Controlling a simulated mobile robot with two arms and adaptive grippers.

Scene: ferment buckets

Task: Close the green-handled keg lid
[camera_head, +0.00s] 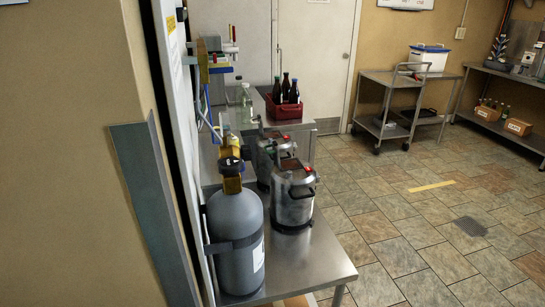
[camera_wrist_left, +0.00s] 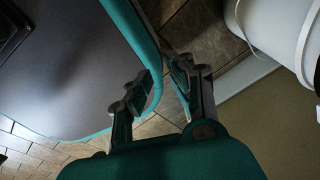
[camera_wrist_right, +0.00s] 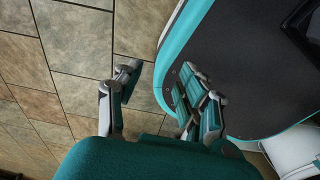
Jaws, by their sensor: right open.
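Two steel kegs stand upright on a metal table (camera_head: 315,265) in the head view. The front keg (camera_head: 292,208) has a black side handle and a small red part near its top. The rear keg (camera_head: 264,170) is partly hidden behind it. My right gripper (camera_wrist_right: 160,76) is open and empty in the right wrist view. Neither gripper shows in the head view.
A grey gas cylinder (camera_head: 236,245) with a yellow top stands left of the kegs, near the wall. A red crate (camera_head: 284,112) of bottles sits behind them. A wheeled cart (camera_head: 395,84) stands farther back.

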